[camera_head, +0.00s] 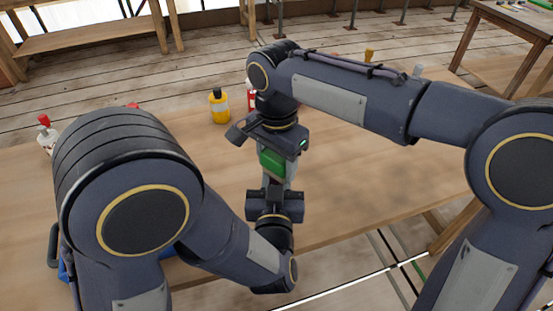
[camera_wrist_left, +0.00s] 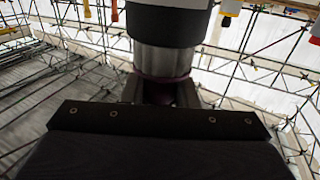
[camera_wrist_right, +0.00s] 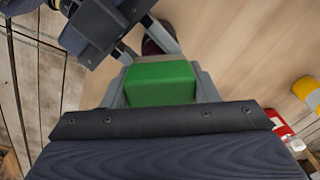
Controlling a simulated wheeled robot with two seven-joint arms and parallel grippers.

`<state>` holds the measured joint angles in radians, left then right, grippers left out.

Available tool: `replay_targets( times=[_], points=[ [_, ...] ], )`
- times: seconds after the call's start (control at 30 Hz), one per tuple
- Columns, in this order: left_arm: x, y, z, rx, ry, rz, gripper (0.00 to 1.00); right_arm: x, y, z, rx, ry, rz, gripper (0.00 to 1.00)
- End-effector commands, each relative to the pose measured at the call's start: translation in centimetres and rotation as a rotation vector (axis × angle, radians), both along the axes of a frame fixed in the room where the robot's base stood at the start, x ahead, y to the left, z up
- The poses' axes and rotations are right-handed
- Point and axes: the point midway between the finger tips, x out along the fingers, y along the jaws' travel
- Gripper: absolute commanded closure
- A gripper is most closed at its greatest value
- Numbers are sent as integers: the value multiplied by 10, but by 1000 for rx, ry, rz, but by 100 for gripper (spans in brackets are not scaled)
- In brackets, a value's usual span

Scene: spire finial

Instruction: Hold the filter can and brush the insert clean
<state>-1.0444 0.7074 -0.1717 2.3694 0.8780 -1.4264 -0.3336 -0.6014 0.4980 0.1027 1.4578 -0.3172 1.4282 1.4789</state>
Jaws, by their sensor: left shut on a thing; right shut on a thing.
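My left gripper (camera_wrist_left: 168,92) points up from below and is shut on a dark maroon part. In the head view the two grippers face each other, right above left, close together over the table's near side. The insert and any bristle contact are hidden.
The wooden table (camera_head: 370,190) is mostly bare to the right. A yellow bottle (camera_head: 219,107) and a red bottle (camera_head: 251,97) stand just behind the grippers. A red-topped bottle (camera_head: 46,135) stands at the left. My arm links cover much of the left and right.

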Motion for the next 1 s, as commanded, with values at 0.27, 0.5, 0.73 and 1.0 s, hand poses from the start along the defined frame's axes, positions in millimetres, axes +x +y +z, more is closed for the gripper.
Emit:
replay_targets(
  times=[0.27, 0.5, 0.73, 1.0],
  points=[
    [0, 0, 1, -1, -2, 0, 98, 0, -13, 19, 2, -1, -2, 64],
    [0, 0, 0, 0, -1, 0, 98, 0, -27, 39, 2, -2, -1, 64],
    [0, 0, 0, 0, 0, 0, 98, 0, -40, 57, 2, -1, -2, 64],
    [0, 0, 0, 0, 0, 0, 98, 0, -50, 70, 1, -1, 0, 64]
  ],
)
